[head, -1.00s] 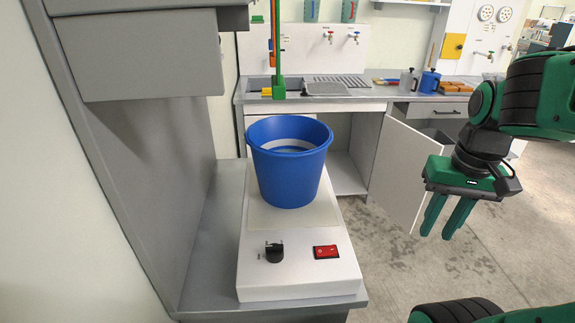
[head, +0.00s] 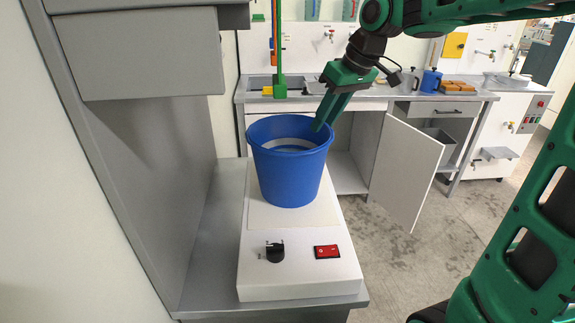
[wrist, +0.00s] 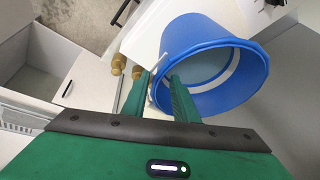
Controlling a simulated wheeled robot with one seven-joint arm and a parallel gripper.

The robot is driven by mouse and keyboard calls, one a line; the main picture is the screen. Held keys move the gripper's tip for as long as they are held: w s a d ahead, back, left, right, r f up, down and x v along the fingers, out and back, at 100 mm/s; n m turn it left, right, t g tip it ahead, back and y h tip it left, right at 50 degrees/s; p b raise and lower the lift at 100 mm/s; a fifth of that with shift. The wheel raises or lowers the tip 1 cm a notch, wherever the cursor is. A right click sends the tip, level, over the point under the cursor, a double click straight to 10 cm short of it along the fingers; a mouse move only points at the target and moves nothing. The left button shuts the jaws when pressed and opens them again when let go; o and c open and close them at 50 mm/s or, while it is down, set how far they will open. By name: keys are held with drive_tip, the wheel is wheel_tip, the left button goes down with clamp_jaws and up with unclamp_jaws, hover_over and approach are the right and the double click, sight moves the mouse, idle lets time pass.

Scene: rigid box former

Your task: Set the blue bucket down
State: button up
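The blue bucket (head: 288,180) stands upright on the pale top plate of a white device (head: 300,270). It fills the upper right of the wrist view (wrist: 205,100), with a pale band around its inside. My gripper (head: 323,124) is at the bucket's right rim in the head view, pointing down and left. In the wrist view my gripper (wrist: 162,82) has its two fingers apart, with the near rim between them. One finger is outside the bucket and the other overlaps its opening. Gaps show beside the rim; exact contact is hidden.
The device has a black knob (head: 275,252) and red switch (head: 327,251) and sits on a grey bench (head: 205,270). A grey cabinet (head: 150,60) overhangs at left. Behind are a sink counter, a blue jug (head: 430,81) and an open white cabinet door (head: 405,172).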

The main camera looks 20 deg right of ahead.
sight(311, 145)
drive_tip(key=x, duration=0.9)
drive_tip(key=shift+s+f, duration=0.15)
clamp_jaws()
idle(1.3)
